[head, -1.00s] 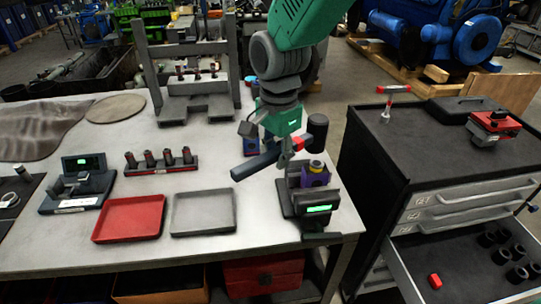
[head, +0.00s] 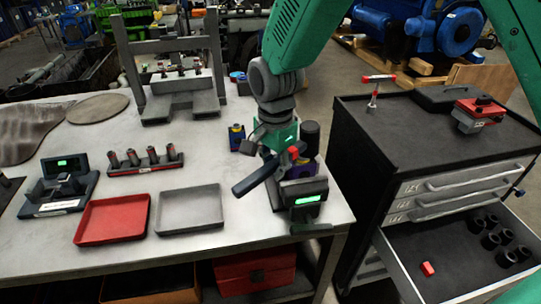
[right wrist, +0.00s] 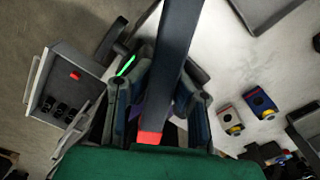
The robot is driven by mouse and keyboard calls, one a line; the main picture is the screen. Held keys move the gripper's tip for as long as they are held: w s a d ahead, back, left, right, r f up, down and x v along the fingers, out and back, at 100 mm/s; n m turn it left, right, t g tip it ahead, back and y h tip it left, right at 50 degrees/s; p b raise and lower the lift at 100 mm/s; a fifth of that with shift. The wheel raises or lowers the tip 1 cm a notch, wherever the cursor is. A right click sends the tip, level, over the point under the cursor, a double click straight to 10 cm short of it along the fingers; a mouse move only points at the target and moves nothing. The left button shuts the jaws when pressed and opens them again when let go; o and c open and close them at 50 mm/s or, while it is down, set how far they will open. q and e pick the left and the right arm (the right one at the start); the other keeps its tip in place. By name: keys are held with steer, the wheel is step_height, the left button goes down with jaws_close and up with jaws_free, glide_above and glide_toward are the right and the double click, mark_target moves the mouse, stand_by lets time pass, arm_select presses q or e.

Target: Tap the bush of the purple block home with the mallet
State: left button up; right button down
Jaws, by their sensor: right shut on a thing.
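My right gripper (head: 277,160) is shut on the dark handle of the mallet (head: 256,178), above the right corner of the bench. The handle slants down to the left. A red part (head: 293,152) shows beside the fingers; it also shows in the right wrist view (right wrist: 150,137). The mallet's black cylindrical head (head: 310,132) is right of the gripper, over the purple block (head: 307,166). The block sits in a black stand with a lit green display (head: 307,199). The yellow bush is hidden, and contact between head and bush cannot be told. My left gripper is not in view.
A blue-and-yellow block (head: 237,138) stands left of the gripper. A red tray (head: 112,219), a grey tray (head: 190,209) and a rack of dark parts (head: 145,163) are further left. A dark tool cabinet (head: 425,140) with an open drawer stands right.

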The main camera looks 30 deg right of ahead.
mark_target(266, 165)
steer(key=shift+d+f, duration=0.1)
steer(key=shift+d, duration=0.05)
steer(key=shift+w+p, duration=0.1)
steer(key=shift+p, duration=0.2)
steer(key=shift+r+p, duration=0.3)
steer(key=shift+r, duration=0.05)
steer(key=a+r, duration=0.1)
steer(key=a+r+p, duration=0.1)
steer(key=r, duration=0.1)
steer(key=shift+a+p, duration=0.25)
steer(key=shift+p, duration=0.05)
steer(key=shift+a+r, duration=0.2)
steer(key=shift+r, duration=0.1)
steer(key=shift+d, duration=0.1)
steer(key=shift+d, duration=0.1)
